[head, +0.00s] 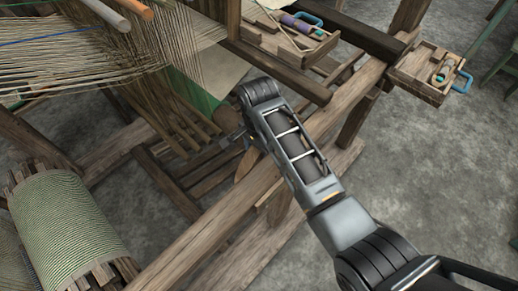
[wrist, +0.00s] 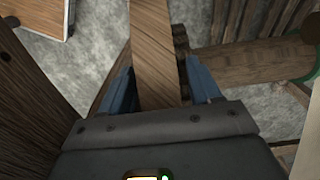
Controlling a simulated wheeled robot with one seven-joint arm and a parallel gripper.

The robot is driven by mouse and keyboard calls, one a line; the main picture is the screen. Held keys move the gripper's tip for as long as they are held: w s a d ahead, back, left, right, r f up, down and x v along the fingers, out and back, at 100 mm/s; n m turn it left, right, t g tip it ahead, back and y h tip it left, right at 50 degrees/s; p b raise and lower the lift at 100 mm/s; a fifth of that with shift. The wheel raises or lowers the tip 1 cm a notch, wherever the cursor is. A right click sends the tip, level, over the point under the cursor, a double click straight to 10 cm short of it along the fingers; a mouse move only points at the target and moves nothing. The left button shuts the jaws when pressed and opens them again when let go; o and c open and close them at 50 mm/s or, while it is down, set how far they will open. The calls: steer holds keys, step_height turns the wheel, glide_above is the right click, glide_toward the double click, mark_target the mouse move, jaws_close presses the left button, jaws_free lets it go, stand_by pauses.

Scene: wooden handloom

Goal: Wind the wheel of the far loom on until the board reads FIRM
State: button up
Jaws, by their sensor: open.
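My gripper (head: 237,137) reaches into the side of the loom (head: 225,232), near the lower end of the green-edged cloth, and is largely hidden by my arm in the head view. In the wrist view my gripper (wrist: 160,82) is open, with its two blue fingers on either side of a wooden bar (wrist: 154,50). I cannot tell whether the fingers touch the bar. A rounded wooden piece (head: 248,163) shows just below my gripper in the head view; I cannot tell whether it belongs to the wheel. No board with readable words shows.
A striped warp roll (head: 65,225) lies at the lower left. Taut threads (head: 60,65) cross the upper left. Trays with shuttles (head: 290,35) and a small wooden box (head: 430,75) sit at the upper right. Dark wood stands close at the wrist view's left (wrist: 30,115).

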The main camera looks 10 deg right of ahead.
steer(key=shift+f, duration=0.25)
jaws_close()
stand_by(0.5)
